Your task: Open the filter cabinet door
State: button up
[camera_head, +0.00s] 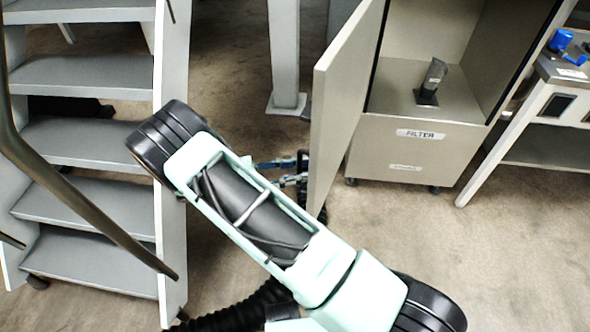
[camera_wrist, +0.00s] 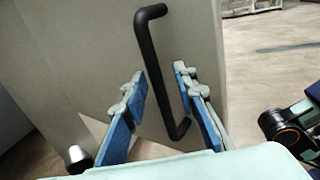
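The filter cabinet (camera_head: 415,148), labelled FILTER, is at the upper right of the head view. Its door (camera_head: 345,90) stands swung wide open to the left, and the inside shows. In the wrist view the door's outer face (camera_wrist: 85,50) carries a black bar handle (camera_wrist: 150,60). My gripper (camera_wrist: 160,82) is open, with its blue-padded fingers apart and the handle passing between them in the picture. No contact is clear. In the head view my gripper (camera_head: 280,172) is beside the door's outer face, partly hidden by the door and my arm.
A dark object (camera_head: 432,80) stands inside the cabinet. Grey metal stairs (camera_head: 85,145) with a handrail are at the left. A post (camera_head: 285,60) stands behind the gripper. A workbench (camera_head: 560,75) is at the right. The floor before the cabinet is clear.

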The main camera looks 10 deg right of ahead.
jog(key=s+a, duration=0.1)
jog(key=a, duration=1.1)
